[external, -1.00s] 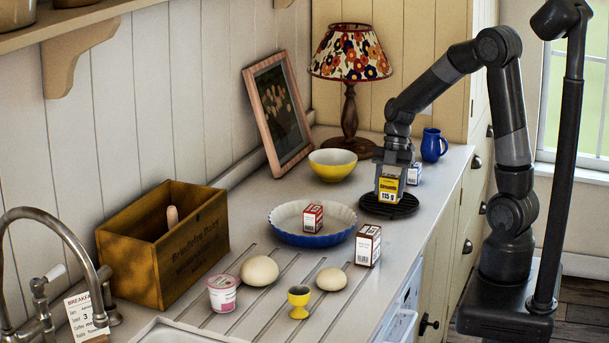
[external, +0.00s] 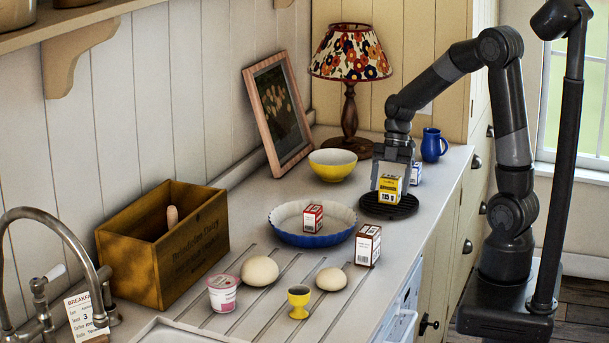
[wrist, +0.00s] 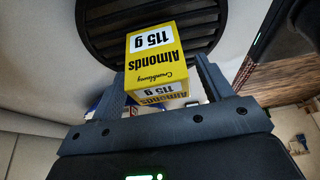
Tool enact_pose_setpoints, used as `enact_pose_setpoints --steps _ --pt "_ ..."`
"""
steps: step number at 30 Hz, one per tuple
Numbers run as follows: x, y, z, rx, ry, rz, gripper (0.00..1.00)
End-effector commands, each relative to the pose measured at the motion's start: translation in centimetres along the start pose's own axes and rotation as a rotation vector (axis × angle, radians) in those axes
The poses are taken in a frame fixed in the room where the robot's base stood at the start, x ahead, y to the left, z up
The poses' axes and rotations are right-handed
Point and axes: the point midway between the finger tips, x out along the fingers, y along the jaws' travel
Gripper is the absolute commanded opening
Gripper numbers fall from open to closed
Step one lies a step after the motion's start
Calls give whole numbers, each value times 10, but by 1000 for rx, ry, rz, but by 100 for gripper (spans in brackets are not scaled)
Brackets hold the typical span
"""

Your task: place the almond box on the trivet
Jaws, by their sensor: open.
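The yellow and white almond box (external: 391,187) stands on the black round trivet (external: 380,208) in the external view. In the wrist view, the almond box (wrist: 155,60), with its yellow face and "Almonds 115 g" print, is over the dark slatted trivet (wrist: 100,35). My gripper (external: 391,176) is right at the box from above. In the wrist view, my gripper (wrist: 165,92) has its fingers apart on either side of the box's near end. The box's underside is hidden.
A blue-and-white box stands just behind the trivet, and a blue jug (external: 433,145) is farther back. A yellow bowl (external: 332,165) is left of the trivet. A blue pie dish (external: 312,238) holding a small red box, and another box (external: 368,245), are nearer.

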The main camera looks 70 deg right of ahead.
Motion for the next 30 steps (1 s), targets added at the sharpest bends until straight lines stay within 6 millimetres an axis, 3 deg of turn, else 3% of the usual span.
enact_pose_setpoints --steps 9,15,22,30 --pt "-68 1 0 -1 -3 5 72" --pt "-100 0 0 0 -2 3 72" --pt "-111 -4 -8 43 -19 8 72" --pt "-111 -33 -56 390 -131 111 72"
